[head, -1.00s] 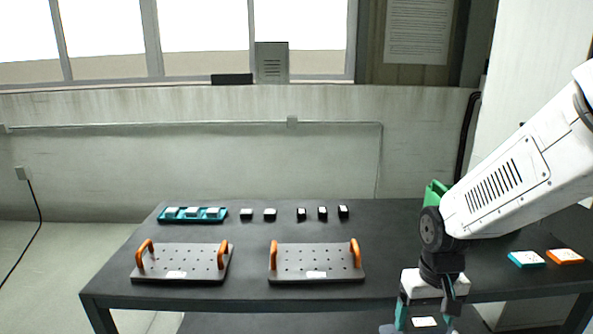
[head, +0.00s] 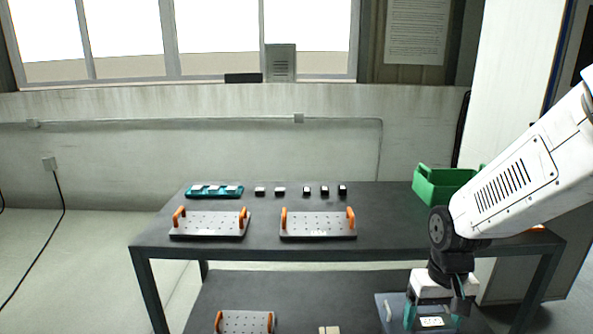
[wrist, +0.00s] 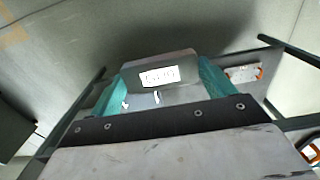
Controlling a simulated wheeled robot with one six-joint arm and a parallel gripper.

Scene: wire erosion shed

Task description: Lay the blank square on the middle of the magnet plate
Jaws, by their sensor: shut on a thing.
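My gripper (head: 431,318) is at the lower right of the head view, pointing down. Its teal fingers are shut on a grey metal block with a white label, which I take for the blank (wrist: 160,63); the label shows in the wrist view, but I cannot read it surely. The block looks clear of the table top. Two grey drilled plates with orange handles, a left plate (head: 209,226) and a right plate (head: 318,227), lie on the table's front half. A third such plate (head: 245,322) shows on the lower shelf. I cannot tell which is the magnet plate.
The dark table (head: 300,251) holds a teal tray (head: 239,192) of light blocks and several small blocks at the back. A green bin (head: 440,188) stands at its right end. Tan blocks (head: 329,330) lie on the lower shelf (head: 290,290). Both drilled plates' tops look bare.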

